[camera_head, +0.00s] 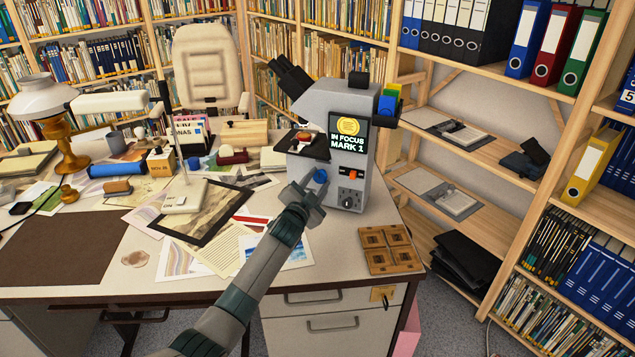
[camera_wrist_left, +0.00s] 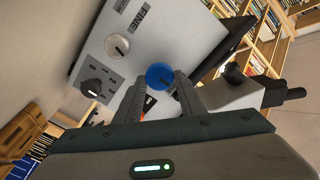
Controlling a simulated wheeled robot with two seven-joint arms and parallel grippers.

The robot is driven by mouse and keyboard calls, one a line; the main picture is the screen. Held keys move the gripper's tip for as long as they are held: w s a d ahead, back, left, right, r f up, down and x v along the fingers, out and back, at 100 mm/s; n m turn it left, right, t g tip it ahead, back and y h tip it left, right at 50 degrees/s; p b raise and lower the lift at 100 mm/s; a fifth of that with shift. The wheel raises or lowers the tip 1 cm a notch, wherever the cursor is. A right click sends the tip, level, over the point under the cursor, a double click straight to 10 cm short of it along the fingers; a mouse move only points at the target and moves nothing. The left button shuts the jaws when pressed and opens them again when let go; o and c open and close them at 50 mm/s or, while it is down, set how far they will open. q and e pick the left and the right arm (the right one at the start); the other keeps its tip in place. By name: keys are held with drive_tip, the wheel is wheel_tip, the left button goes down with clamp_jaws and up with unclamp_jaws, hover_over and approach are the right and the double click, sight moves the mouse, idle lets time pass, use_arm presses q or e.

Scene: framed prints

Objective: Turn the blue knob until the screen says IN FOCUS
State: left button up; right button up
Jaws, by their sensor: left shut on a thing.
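The grey microscope (camera_head: 330,110) stands on the desk with its eyepieces toward the upper left. Its screen (camera_head: 347,138) reads IN FOCUS MARK 1 under a yellow emblem. The blue knob (camera_head: 320,176) is low on its near side. My left gripper (camera_head: 312,190) reaches it from below and is shut on the knob. My right gripper is not in view.
A grey knob (camera_wrist_left: 117,46) and a dark dial (camera_wrist_left: 95,84) are beside the blue knob. A wooden slide tray (camera_head: 388,248) lies right of my arm. A framed picture (camera_head: 205,208), papers and a lamp (camera_head: 50,105) crowd the desk's left. Shelves surround it.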

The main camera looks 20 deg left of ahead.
use_arm(q)
drive_tip(key=o, duration=1)
drive_tip(key=shift+s, duration=0.1)
drive_tip(key=s, duration=1.1)
drive_tip(key=s+a+b, duration=0.1)
drive_tip(key=s, duration=0.5)
drive_tip(key=shift+s, duration=0.1)
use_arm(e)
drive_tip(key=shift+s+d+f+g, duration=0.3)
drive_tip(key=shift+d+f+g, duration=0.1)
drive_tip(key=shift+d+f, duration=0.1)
use_arm(q)
drive_tip(key=shift+f, duration=0.15)
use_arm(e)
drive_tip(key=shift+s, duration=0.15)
